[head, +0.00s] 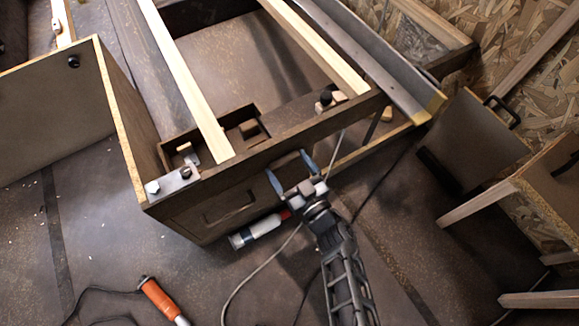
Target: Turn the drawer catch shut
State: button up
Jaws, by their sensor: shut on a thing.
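The dark brown drawer front (205,222), with a rounded recessed outline on it, is in the middle of the head view, below the cabinet's front rail (335,119). My gripper (291,172) reaches up from the lower right to the right part of this front. Its two blue fingertips are on either side of a small dark piece, which I take to be the drawer catch (288,160), and the jaws are shut on it. The fingers and wrist hide most of the catch, so its exact angle cannot be told.
A white and red cylinder (262,227) lies just below the drawer front, left of my arm. A thin cable (258,270) curves over the floor. An orange-handled tool (160,300) lies at the lower left. Panels with a black handle (503,112) stand at the right.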

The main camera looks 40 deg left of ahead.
jog(key=n+b, duration=0.1)
jog(key=n, duration=0.2)
jog(key=shift+f+n, duration=0.15)
jog(key=shift+n, duration=0.15)
jog(key=n+b, duration=0.1)
jog(key=n, duration=0.3)
jog(key=shift+n+b, duration=0.3)
jog(key=shift+b, duration=0.05)
jog(key=n+b, duration=0.1)
jog(key=n, duration=0.4)
jog(key=shift+b, duration=0.4)
jog(key=shift+n+b, duration=0.6)
jog(key=shift+n, duration=1.4)
jog(key=o, duration=0.7)
jog(key=shift+o, duration=0.2)
jog(key=shift+d, duration=0.15)
jog(key=p+v, duration=0.3)
jog(key=v, duration=0.4)
jog(key=shift+d, duration=0.3)
